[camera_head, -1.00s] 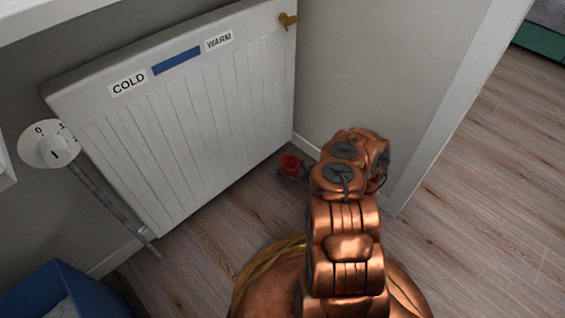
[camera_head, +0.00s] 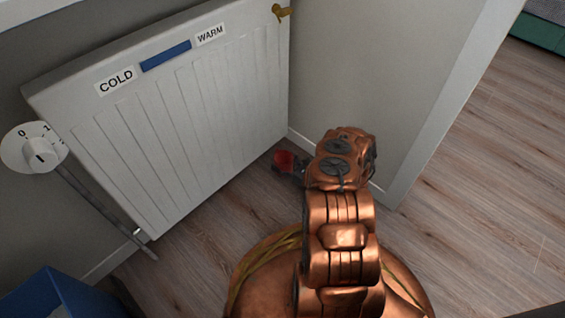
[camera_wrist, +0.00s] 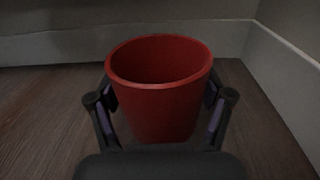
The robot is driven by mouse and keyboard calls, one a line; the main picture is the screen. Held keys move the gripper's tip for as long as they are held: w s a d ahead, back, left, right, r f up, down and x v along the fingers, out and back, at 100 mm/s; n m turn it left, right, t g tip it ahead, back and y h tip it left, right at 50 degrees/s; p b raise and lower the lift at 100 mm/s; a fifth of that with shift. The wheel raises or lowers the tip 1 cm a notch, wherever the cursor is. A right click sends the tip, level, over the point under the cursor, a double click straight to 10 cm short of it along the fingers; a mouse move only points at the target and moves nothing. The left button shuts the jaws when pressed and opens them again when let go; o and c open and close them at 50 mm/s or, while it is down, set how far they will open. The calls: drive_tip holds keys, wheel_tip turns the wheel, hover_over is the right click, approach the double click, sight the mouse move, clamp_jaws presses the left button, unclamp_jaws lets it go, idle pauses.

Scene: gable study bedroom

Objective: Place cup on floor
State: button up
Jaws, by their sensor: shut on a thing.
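The red cup (camera_wrist: 160,105) is upright and empty between the two fingers of my gripper (camera_wrist: 160,102) in the wrist view. The fingers press on it from the left and right, so my gripper is shut on it. In the head view the cup (camera_head: 284,160) shows small near the foot of the radiator, with the dark gripper (camera_head: 290,165) beside it and my arm partly in front. The wood floor (camera_wrist: 45,115) lies below and around it. I cannot tell whether the cup's base touches the floor.
A white radiator (camera_head: 180,125) with COLD and WARM labels stands left of the cup. The wall and white skirting (camera_wrist: 290,85) are close on the right. A blue bin (camera_head: 50,295) is at the lower left. Open floor (camera_head: 490,190) lies to the right.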

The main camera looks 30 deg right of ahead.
drive_tip(key=shift+f, duration=0.1)
drive_tip(key=o, duration=1.2)
drive_tip(key=shift+o, duration=0.2)
drive_tip(key=shift+r, duration=0.2)
drive_tip(key=p+v, duration=0.2)
drive_tip(key=v, duration=1)
